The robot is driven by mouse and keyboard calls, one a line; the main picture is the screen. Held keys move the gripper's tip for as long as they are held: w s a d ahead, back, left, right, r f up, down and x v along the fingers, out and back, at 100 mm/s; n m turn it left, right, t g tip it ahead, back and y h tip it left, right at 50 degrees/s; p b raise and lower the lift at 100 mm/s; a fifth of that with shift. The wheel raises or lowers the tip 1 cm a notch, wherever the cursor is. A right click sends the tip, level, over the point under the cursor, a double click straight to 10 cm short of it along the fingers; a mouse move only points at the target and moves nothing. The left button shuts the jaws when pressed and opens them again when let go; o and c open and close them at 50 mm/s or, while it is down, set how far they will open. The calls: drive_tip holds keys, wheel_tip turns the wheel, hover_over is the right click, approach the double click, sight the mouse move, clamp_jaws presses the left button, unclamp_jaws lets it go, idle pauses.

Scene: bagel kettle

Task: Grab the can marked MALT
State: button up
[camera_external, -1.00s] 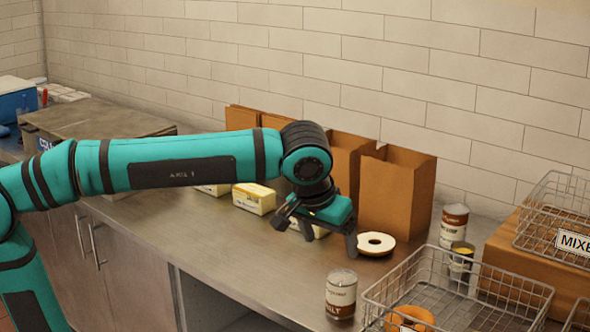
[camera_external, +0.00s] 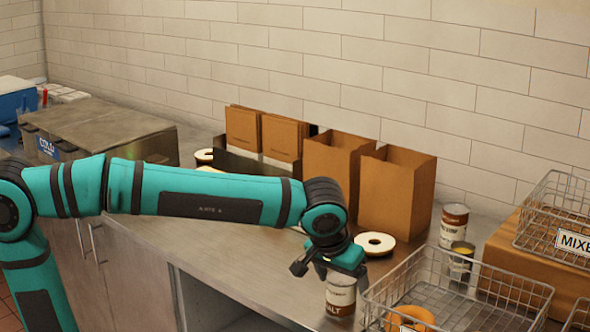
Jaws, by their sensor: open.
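The can marked MALT (camera_external: 340,304) stands upright near the counter's front edge, left of the wire basket. It is white with a brown lower band, and only part of its lettering shows. My gripper (camera_external: 332,277) is open and sits just above and beside the can. Its body covers the can's top, and one finger is out to the left. I cannot tell whether it touches the can. A similar brown and white can (camera_external: 453,222) stands farther back on the right, and an open one (camera_external: 461,252) is beside it.
A wire basket (camera_external: 420,268) holding an orange ring is right of the MALT can. Brown paper bags (camera_external: 397,192) stand along the wall. A box with a MIXED-type basket (camera_external: 528,225) is at right. The counter's left-middle front (camera_external: 200,255) is clear.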

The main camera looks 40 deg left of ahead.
drive_tip(key=shift+x, duration=1.05)
drive_tip(key=c, duration=1.2)
drive_tip(key=shift+r, duration=0.1)
